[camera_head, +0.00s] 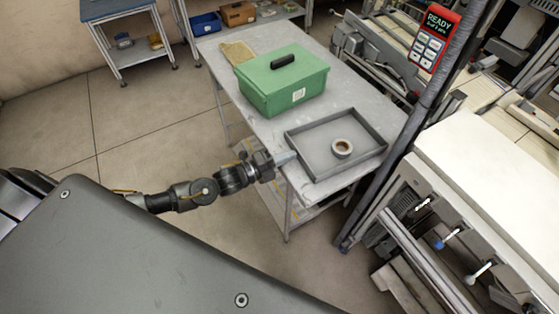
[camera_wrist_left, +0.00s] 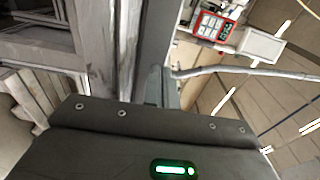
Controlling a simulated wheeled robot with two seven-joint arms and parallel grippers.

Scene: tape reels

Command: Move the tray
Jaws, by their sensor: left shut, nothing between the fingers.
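The tray (camera_head: 354,165) is a dark grey, shallow, rectangular one and lies flat on the near right end of a grey metal table. In the left wrist view I cannot make out the tray clearly. My right gripper is in neither view.
A green lidded box (camera_head: 282,83) with a black handle stands on the table (camera_head: 225,58) behind the tray. A dark post with a red READY panel (camera_head: 435,35) rises right of the table. A white-topped machine (camera_head: 490,160) stands further right. Open floor lies left.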

